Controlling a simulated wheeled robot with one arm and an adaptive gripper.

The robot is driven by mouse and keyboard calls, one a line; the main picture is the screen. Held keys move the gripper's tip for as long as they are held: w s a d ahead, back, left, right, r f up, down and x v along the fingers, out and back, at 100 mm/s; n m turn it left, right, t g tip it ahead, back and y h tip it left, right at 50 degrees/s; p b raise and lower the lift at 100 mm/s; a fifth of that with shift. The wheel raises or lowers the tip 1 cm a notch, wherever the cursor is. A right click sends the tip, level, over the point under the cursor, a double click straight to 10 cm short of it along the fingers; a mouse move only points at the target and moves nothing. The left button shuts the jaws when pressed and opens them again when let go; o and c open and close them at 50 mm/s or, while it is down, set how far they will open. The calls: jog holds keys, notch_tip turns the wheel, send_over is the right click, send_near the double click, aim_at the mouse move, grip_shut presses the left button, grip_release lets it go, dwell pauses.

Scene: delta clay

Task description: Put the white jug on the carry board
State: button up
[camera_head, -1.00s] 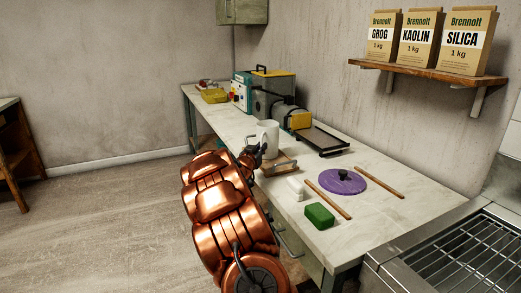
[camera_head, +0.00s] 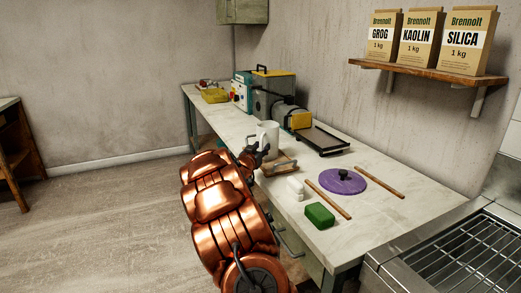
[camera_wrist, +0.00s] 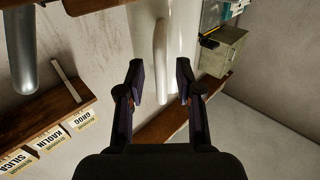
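The white jug (camera_head: 267,133) stands upright on the bench just beyond my gripper (camera_head: 256,153). In the wrist view, the jug's pale body (camera_wrist: 180,22) and its handle (camera_wrist: 160,55) are close ahead. My gripper (camera_wrist: 160,82) is open, its two dark fingers apart on either side of the lower end of the handle, with gaps showing. A small wooden piece (camera_head: 281,166) lies right beside my gripper, partly hidden; I cannot tell whether it is the carry board.
Machines with a dark tray (camera_head: 320,140) stand behind the jug. Nearer are a purple disc (camera_head: 342,182), wooden sticks (camera_head: 379,183), a white block (camera_head: 295,188) and a green block (camera_head: 320,215). A wall shelf (camera_head: 428,73) holds bags. Clear bench lies at the front right.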

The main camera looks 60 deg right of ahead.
jog(key=s+a, duration=0.2)
jog(key=a, duration=0.9)
jog(key=shift+a+f, duration=0.15)
jog(key=shift+a, duration=0.15)
jog(key=shift+s, duration=0.1)
